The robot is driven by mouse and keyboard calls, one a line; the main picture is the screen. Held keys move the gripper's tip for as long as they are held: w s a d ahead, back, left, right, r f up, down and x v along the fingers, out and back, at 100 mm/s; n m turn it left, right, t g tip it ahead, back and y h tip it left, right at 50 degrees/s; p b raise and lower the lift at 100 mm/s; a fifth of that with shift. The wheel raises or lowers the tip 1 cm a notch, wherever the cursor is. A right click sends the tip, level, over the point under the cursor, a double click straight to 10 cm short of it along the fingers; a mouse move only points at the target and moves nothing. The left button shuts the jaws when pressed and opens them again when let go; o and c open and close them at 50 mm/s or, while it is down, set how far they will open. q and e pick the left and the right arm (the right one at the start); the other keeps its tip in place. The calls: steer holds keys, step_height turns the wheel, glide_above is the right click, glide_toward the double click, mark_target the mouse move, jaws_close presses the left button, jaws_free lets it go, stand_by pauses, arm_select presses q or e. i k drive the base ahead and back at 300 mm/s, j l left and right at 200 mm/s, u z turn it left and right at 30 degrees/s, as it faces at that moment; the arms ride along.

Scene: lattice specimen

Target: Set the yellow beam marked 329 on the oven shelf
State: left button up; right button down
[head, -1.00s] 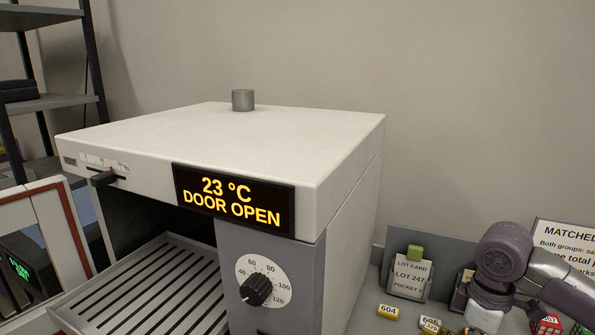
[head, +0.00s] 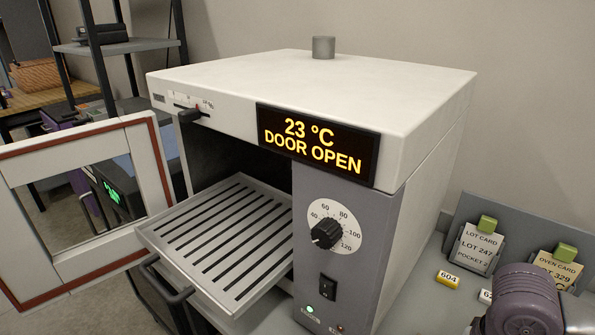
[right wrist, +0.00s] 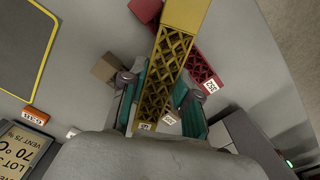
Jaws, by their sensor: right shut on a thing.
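In the right wrist view my right gripper (right wrist: 157,98), with teal finger pads, is shut on a yellow lattice beam (right wrist: 180,40). The beam runs from between the fingers to the top edge. Small white labels sit near its lower end, too small to read surely. In the head view the oven (head: 310,85) stands with its door (head: 75,200) open to the left. Its slotted metal oven shelf (head: 150,236) sticks out of the opening and is empty. My left gripper is not seen.
A red lattice beam (right wrist: 203,68) marked 352 lies beside the yellow one. A brown block (right wrist: 104,68) is left of the gripper. Right of the oven stand card holders (head: 478,250) and a yellow 604 tag (head: 447,279). A grey cylinder (head: 323,47) tops the oven.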

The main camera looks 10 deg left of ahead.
mark_target(213, 258)
steer(key=k+j, duration=0.15)
steer(key=j, duration=0.2)
steer(key=k+j+z, duration=0.1)
steer(key=j, duration=0.3)
steer(key=k+j, duration=0.2)
steer(key=j, duration=0.15)
steer(key=i+j+z, duration=0.05)
